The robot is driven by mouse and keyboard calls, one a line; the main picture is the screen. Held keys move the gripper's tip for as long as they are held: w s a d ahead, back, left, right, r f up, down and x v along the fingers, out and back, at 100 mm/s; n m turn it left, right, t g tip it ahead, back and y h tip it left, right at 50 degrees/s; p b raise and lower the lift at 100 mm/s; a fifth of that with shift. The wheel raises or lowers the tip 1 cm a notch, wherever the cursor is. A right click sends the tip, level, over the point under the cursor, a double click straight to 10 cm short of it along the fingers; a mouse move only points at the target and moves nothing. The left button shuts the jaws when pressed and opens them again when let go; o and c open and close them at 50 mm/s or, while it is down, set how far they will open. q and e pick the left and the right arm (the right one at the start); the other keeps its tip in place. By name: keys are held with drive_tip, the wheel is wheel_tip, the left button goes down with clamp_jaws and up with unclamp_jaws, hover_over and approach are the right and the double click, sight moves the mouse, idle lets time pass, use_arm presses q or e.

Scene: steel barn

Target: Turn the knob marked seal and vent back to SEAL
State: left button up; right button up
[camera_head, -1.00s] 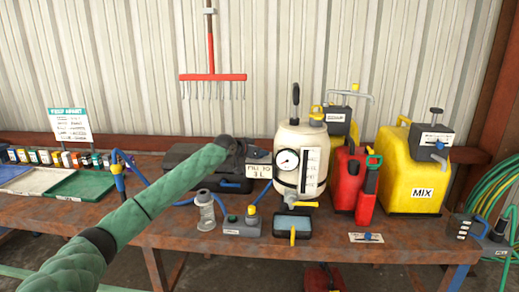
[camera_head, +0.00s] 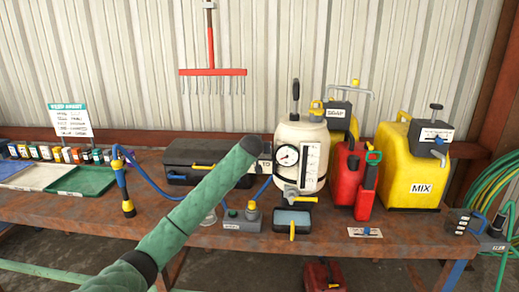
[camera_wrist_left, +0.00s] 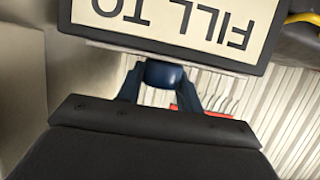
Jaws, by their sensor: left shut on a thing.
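My left gripper (camera_wrist_left: 163,76) is shut on a dark blue rounded piece (camera_wrist_left: 164,73) in the left wrist view. I see no SEAL or VENT marking on this piece, so I cannot tell how it is turned. The upside-down white FILL TO card (camera_wrist_left: 176,22) is close by it. In the head view my green left arm (camera_head: 190,212) reaches up to the left side of the cream tank (camera_head: 288,131). The gripper's fingers and the held piece are hidden behind my wrist there. My right gripper is not in view.
A black toolbox (camera_head: 191,151) stands left of the tank. A red canister (camera_head: 347,180) and a yellow MIX can (camera_head: 405,173) stand right of it. A grey switch block (camera_head: 242,224) and a blue-yellow hose nozzle (camera_head: 124,191) are near the front edge.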

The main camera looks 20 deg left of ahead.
use_arm(q)
drive_tip(key=shift+n+y, duration=0.5)
drive_tip(key=shift+y, duration=0.1)
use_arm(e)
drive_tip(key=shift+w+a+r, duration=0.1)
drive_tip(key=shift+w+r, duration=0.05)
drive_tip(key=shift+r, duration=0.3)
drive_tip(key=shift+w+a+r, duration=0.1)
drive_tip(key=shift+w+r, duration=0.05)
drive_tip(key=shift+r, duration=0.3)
use_arm(q)
drive_tip(key=o, duration=1)
drive_tip(key=shift+s, duration=0.1)
drive_tip(key=shift+s+d+b, duration=0.1)
drive_tip(key=shift+s+b, duration=0.15)
drive_tip(key=shift+b, duration=0.15)
drive_tip(key=b+v, duration=0.2)
drive_tip(key=v, duration=0.5)
drive_tip(key=shift+r, duration=0.15)
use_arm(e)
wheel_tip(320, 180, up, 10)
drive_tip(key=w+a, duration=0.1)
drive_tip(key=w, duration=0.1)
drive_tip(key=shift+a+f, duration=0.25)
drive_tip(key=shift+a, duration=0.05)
